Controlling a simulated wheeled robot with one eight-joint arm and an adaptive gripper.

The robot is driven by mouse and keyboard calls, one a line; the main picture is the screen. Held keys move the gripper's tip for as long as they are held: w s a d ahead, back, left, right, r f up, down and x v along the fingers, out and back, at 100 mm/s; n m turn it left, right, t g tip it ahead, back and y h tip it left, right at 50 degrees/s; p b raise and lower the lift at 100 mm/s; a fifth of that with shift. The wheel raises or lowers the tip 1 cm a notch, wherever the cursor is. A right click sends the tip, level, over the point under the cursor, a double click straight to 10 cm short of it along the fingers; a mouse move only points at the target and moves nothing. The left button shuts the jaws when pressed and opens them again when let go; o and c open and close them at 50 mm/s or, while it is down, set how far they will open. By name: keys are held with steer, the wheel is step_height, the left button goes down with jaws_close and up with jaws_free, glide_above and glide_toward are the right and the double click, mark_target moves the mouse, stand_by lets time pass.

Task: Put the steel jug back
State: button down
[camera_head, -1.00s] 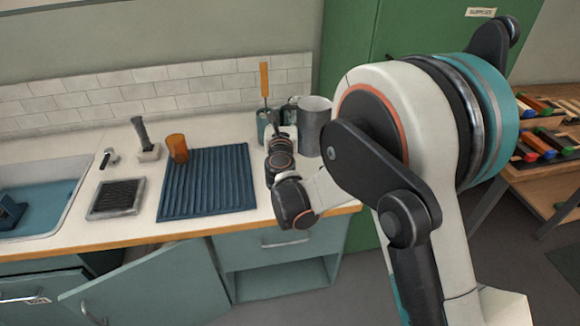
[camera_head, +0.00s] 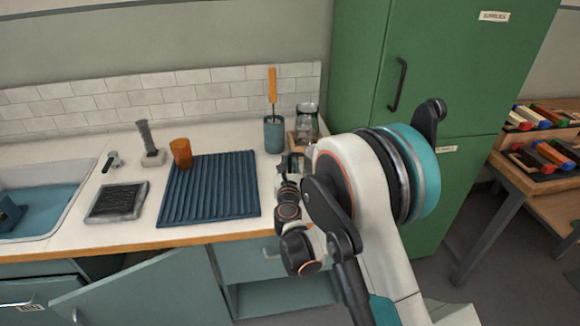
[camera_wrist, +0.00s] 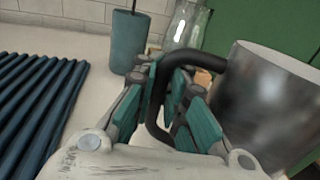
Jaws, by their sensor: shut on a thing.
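The steel jug (camera_wrist: 268,105) is a large grey metal cylinder with a dark handle (camera_wrist: 160,100), at the right of the wrist view. My gripper (camera_wrist: 172,95), with teal pads, is shut on the handle, and the jug's body is to the right of the fingers. The jug's open rim faces up and its base is out of the wrist view. In the head view my gripper (camera_head: 292,165) is over the right end of the counter, and my arm hides most or all of the jug. I cannot tell whether the jug touches the counter.
A teal holder (camera_head: 273,135) with an orange-handled tool and a glass jar (camera_head: 306,122) stand behind my gripper. A blue ribbed mat (camera_head: 210,188) lies to the left, with an orange cup (camera_head: 181,153) at its corner. A green cabinet (camera_head: 360,70) stands to the right.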

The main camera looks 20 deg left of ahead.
steer(key=shift+f, duration=0.35)
steer(key=c, duration=1.6)
jaws_free()
steer(key=shift+c, duration=0.2)
steer(key=shift+r, duration=0.1)
